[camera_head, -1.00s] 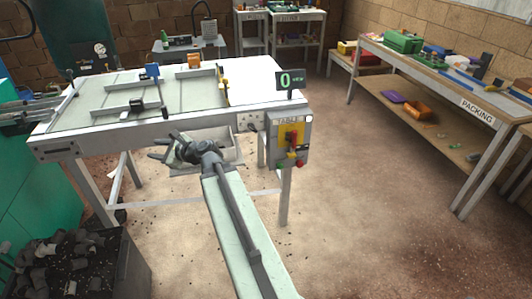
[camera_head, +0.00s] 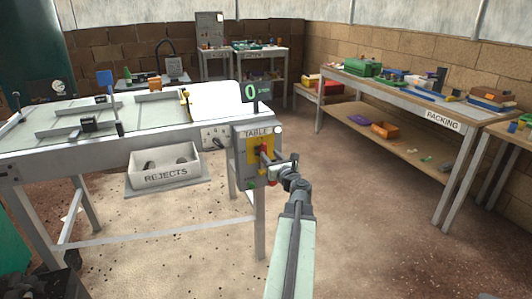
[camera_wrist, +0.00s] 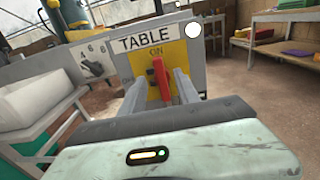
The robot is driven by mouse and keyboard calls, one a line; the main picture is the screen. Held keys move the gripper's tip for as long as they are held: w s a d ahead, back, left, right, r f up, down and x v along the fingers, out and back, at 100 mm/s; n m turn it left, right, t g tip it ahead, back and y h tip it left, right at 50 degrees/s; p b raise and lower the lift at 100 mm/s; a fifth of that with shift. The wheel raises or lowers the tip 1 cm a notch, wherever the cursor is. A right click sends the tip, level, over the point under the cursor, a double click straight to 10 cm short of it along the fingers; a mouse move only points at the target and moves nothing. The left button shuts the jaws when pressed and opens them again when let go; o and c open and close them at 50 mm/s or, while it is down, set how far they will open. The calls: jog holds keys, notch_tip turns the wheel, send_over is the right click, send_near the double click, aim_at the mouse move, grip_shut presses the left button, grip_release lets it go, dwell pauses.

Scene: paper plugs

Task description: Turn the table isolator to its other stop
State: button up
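The table isolator is a red handle (camera_wrist: 160,76) on a yellow plate (camera_wrist: 174,56) under the TABLE label, on the grey box at the table's corner. In the wrist view the handle stands nearly upright, its upper end near the word ON. My gripper (camera_wrist: 160,90) is open, with one finger on each side of the handle and a gap visible beside it. In the head view my gripper (camera_head: 277,165) is right in front of the box and partly hides the handle; the yellow plate (camera_head: 252,145) still shows around it.
A display (camera_head: 250,92) reading 0 stands above the box. A green button (camera_head: 250,182) sits low on the box. The floor to the right is free up to the PACKING bench (camera_head: 442,120).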

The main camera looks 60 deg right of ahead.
aim_at(264, 151)
jog(key=x, duration=0.5)
jog(key=shift+w+d, duration=0.15)
jog(key=shift+w, duration=0.05)
grip_shut()
jog(key=shift+n, duration=0.3)
jog(key=n, duration=0.3)
jog(key=shift+w+a+f+n, duration=0.2)
jog(key=shift+a+n, duration=0.1)
jog(key=shift+a, duration=0.1)
jog(key=n, duration=0.4)
jog(key=shift+w+a+f+b, duration=0.2)
jog(key=shift+w+a+b, duration=0.1)
jog(key=shift+b, duration=0.1)
jog(key=shift+w+a+f+n+b, duration=0.1)
jog(key=shift+f+n+b, duration=0.15)
jog(key=shift+n, duration=1.35)
jog(key=shift+a+f+n+b, duration=0.1)
jog(key=shift+f+n+b, duration=0.15)
jog(key=shift+n, duration=1.35)
jog(key=shift+w+a+f+n+b, duration=0.1)
jog(key=shift+f+n+b, duration=0.15)
jog(key=shift+n, duration=1.35)
